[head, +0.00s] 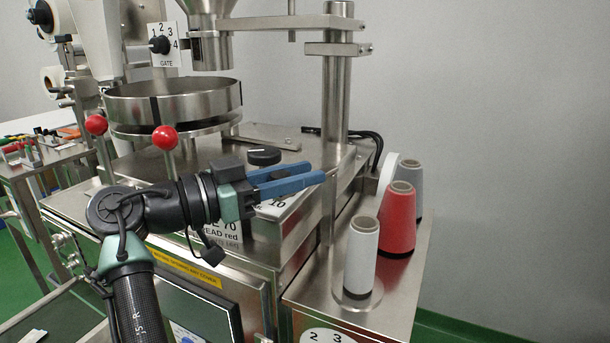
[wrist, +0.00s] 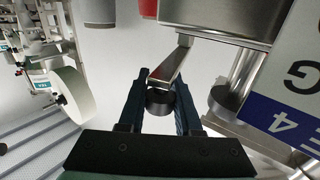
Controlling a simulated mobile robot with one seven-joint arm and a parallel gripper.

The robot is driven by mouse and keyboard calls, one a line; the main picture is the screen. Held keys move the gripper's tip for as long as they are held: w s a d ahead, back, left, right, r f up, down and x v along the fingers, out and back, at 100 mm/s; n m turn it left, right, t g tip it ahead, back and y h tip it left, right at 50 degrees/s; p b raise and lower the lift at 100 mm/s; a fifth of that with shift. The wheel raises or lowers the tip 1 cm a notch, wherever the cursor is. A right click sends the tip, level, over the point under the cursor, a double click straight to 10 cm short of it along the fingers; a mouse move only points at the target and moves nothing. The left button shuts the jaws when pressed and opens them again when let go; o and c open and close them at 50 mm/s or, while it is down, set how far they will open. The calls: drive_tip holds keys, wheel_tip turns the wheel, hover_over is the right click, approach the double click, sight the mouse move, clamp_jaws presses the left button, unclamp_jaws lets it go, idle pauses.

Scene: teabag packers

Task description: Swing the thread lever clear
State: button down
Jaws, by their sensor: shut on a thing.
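In the wrist view a flat metal thread lever (wrist: 172,63) slants down from beneath a steel block and ends in a short black knob (wrist: 160,100). My gripper (wrist: 160,98) has one finger on each side of this knob and is shut on it. In the head view my gripper (head: 318,178), with blue fingers, reaches to the right over the machine's front right corner. The lever and its knob cannot be made out there; the fingers or the machine edge hide them.
A white spool (head: 360,258), a red spool (head: 398,220) and a grey spool (head: 416,190) stand on the side shelf below right of my gripper. A steel post (head: 335,105) rises behind the fingers. Two red-ball levers, one here (head: 165,138), stand at left.

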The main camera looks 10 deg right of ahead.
drive_tip(key=c, duration=0.6)
unclamp_jaws()
drive_tip(key=shift+w, duration=0.1)
drive_tip(key=shift+a, duration=0.1)
drive_tip(key=v, duration=1.3)
